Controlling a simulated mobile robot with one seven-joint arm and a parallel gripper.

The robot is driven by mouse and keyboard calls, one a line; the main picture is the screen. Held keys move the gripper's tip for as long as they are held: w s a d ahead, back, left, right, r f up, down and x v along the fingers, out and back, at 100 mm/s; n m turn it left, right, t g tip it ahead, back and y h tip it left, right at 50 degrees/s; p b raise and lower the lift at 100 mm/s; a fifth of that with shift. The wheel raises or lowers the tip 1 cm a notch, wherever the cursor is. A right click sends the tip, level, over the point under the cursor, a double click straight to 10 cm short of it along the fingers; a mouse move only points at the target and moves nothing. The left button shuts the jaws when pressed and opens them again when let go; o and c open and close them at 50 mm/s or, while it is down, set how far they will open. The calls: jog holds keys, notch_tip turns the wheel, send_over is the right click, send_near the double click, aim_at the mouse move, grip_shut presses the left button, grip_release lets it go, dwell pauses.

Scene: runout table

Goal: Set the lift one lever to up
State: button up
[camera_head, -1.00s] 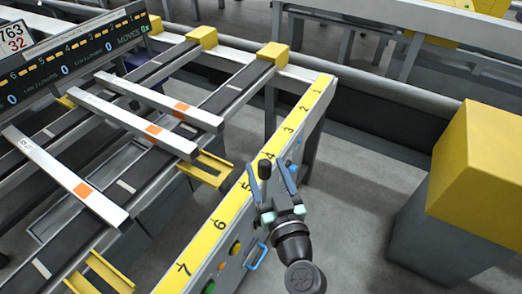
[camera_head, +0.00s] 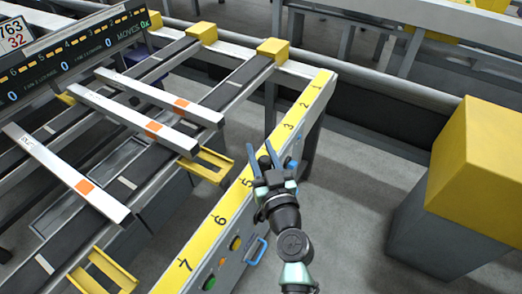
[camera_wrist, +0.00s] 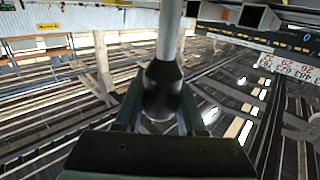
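My gripper (camera_head: 264,158) is over the yellow numbered edge of the table, near the numbers 4 and 5. Its two fingers are spread apart. In the wrist view, a dark rounded knob on a pale grey shaft, the lever (camera_wrist: 163,92), stands between the fingers of my gripper (camera_wrist: 161,105). The fingers lie beside the knob, one on each side; whether either touches it is hard to tell. In the head view the lever is mostly hidden by my gripper. No lift label is readable near it.
Below the numbered strip (camera_head: 216,222) are coloured buttons and a blue handle (camera_head: 256,251). Pale bars with orange marks (camera_head: 130,122) lie across the rails on the left. A yellow-topped grey block (camera_head: 480,160) stands at the right, with open floor between.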

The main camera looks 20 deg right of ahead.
grip_shut()
dwell(0.9)
